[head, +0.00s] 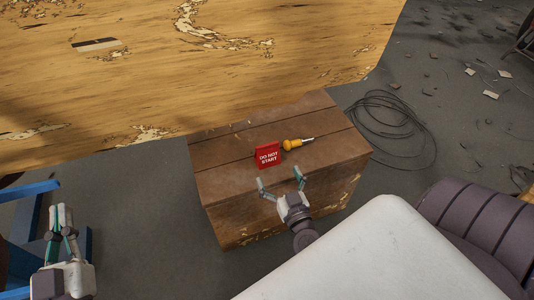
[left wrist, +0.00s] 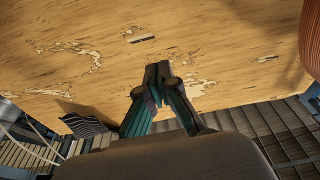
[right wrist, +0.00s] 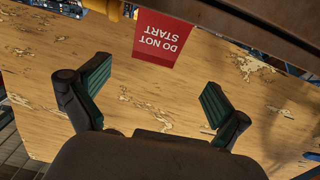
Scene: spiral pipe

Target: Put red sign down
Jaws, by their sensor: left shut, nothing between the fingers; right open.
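The red sign (head: 268,156) reads "DO NOT START" and stands on the top of the brown wooden box (head: 225,185), beside a yellow-handled screwdriver (head: 293,144). The sign also shows upside down in the right wrist view (right wrist: 162,38), ahead of the fingers and apart from them. My right gripper (head: 281,183) is open and empty, just in front of the sign at the box's near edge. My left gripper (head: 62,222) is shut and empty at the lower left, far from the sign. In the left wrist view (left wrist: 158,75) its fingertips meet.
A large worn wooden table (head: 200,70) fills the upper left and overhangs close behind the box. A coil of black cable (head: 385,120) and scattered debris lie on the grey floor to the right. A blue frame (head: 35,215) stands near my left gripper.

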